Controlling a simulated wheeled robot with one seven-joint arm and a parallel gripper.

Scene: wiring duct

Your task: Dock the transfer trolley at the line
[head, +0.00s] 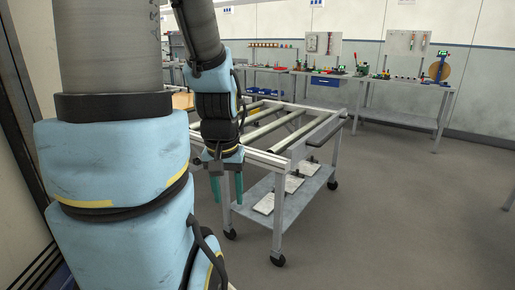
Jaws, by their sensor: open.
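The transfer trolley (283,211) stands on the floor in the middle of the head view. It is a grey metal frame on black castors, with rollers across its top and a lower shelf (312,190) that carries several flat pale pieces. My gripper (228,189) points down at the trolley's near left side, with its two teal fingers apart and nothing between them. I cannot tell whether it touches the frame. My arm hides the trolley's left part. I cannot make out the line's docking place in this view.
Workbenches with tools (402,83) stand along the back wall, one with a blue drawer (325,81). The grey floor (400,220) right of the trolley is clear. A dark upright frame (22,110) stands close at the far left.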

